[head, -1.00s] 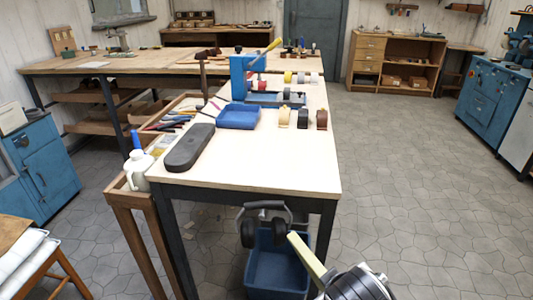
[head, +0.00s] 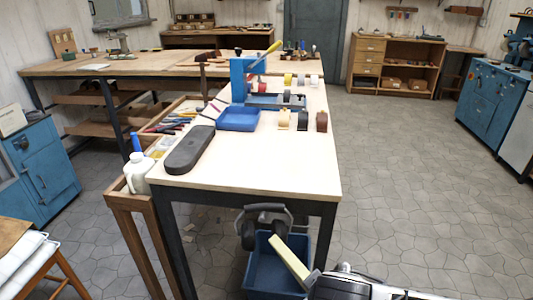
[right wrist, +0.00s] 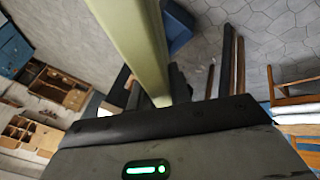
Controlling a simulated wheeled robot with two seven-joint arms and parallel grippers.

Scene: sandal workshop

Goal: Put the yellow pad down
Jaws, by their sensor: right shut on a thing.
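The yellow pad (head: 289,261) is a long, flat, pale yellow bar in the head view. It is tilted, in the air in front of the workbench and below its top. My right gripper (head: 311,281) is shut on the pad's lower end. In the right wrist view the pad (right wrist: 133,42) stretches away from the jaws (right wrist: 160,108). My left gripper is not in view.
The workbench (head: 265,180) has clear room at its front right. A dark grey long block (head: 190,150) and a blue tray (head: 238,119) lie on it. Ear defenders (head: 264,212) hang below its front edge, above a blue bin (head: 262,275) on the floor.

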